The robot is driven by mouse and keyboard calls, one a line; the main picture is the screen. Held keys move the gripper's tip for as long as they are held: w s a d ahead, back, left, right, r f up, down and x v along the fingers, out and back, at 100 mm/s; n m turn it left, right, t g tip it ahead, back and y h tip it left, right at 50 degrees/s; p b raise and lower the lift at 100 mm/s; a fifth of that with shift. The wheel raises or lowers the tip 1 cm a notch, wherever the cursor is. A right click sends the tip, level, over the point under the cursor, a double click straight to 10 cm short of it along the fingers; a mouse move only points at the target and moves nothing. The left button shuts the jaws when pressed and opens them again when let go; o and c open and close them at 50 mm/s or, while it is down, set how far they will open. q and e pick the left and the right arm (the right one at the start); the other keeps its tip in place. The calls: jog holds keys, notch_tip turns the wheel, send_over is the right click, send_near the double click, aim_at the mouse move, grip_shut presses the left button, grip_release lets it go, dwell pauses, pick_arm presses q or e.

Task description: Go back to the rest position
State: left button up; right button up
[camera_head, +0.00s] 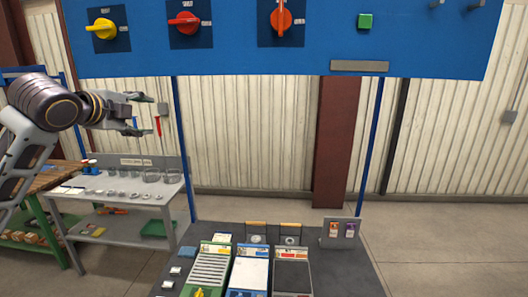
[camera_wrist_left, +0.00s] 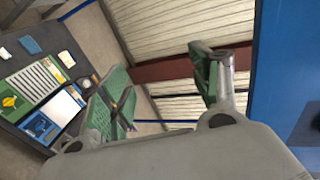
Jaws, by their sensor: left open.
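My left gripper (camera_head: 150,113) is raised at the left of the head view, its fingers pointing right. It is open and empty, in the air in front of the grey side table and below the blue panel's height. In the left wrist view its two fingers (camera_wrist_left: 165,90) stand wide apart with nothing between them. My right gripper does not show in either view.
A blue panel (camera_head: 340,55) with yellow and red rotary switches and a green button spans the top. A grey side table (camera_head: 130,200) with rings stands left. Floor at right is clear.

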pick_arm(q)
jog(key=s+d+f+n+g, duration=0.2)
jog(key=d+f, duration=0.1)
jog(key=f, duration=0.9)
jog(key=s+d+f+n+g, duration=0.1)
jog(key=s+d+f+n, duration=0.2)
jog(key=f, duration=0.9)
jog(key=d+f+n+g, duration=0.2)
jog(key=d+f, duration=0.2)
jog(key=f, duration=0.8)
jog(key=s+f+n+g+y, duration=0.1)
jog(key=s+f+n+g, duration=0.3)
jog(key=s+f, duration=0.8)
jog(key=s+f+n+g+y, duration=0.1)
jog(key=s+f+n+g, duration=0.1)
jog(key=s+f+n, duration=0.75)
jog(key=s+f+m+g+b, duration=0.15)
jog(key=s+f, duration=0.25)
jog(key=f, duration=1.4)
jog(key=s+f+m+b, duration=0.1)
jog(key=s+f+m, duration=0.15)
jog(key=f, duration=1.45)
jog(key=s+a+f, duration=0.2)
jog(key=s+f, duration=0.9)
jog(key=s+a+f+b, duration=0.1)
jog(key=s+a+f, duration=0.1)
jog(key=s+f, duration=0.9)
jog(key=shift+s+f+n+g+b, duration=0.2)
jog(key=shift+s+n+g+b, duration=0.15)
jog(key=shift+s+g, duration=0.15)
